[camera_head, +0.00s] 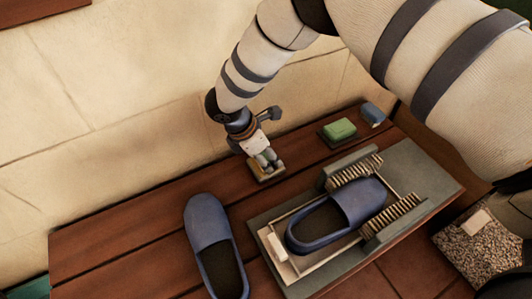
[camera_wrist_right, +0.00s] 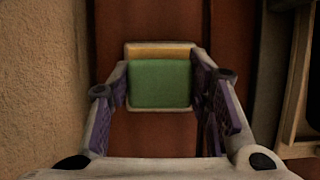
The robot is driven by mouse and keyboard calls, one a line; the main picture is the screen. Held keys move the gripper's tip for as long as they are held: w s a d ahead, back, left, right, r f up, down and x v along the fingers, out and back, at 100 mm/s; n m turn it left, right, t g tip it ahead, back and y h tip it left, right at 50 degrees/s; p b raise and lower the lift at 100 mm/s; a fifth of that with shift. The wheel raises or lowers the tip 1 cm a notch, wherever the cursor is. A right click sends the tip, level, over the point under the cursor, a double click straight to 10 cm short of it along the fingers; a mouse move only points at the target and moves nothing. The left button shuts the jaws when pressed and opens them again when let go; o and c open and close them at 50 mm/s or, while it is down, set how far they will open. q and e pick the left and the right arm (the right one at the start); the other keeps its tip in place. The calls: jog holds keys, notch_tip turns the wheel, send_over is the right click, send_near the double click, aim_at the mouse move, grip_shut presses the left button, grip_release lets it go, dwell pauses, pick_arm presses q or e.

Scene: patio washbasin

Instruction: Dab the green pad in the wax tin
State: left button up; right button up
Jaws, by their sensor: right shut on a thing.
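My right gripper (camera_head: 264,159) is low over the bench near the wall, with its fingers pointing down. The wrist view shows its two fingers on either side of the green pad (camera_wrist_right: 160,83), shut on it. The wax tin (camera_head: 270,177), small and pale with yellowish contents, is right under the gripper on the wooden bench. In the wrist view the tin's yellow-orange part (camera_wrist_right: 160,50) shows past the pad's far edge; the pad covers the rest. Whether the pad touches the wax, I cannot tell. My left gripper is not in view.
A blue shoe (camera_head: 207,224) lies on the bench left of a grey board (camera_head: 428,190) with brushes, which holds another blue shoe (camera_head: 362,197). A green block (camera_head: 339,129) on a dark base and a blue block (camera_head: 373,113) stand behind. The wall (camera_head: 120,130) is close behind the gripper.

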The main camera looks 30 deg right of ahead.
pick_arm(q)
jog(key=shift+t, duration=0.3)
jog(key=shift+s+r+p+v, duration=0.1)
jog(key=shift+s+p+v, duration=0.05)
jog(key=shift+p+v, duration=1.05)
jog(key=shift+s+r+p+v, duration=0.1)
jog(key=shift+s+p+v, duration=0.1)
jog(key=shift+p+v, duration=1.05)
pick_arm(e)
jog(key=shift+r, duration=3.45)
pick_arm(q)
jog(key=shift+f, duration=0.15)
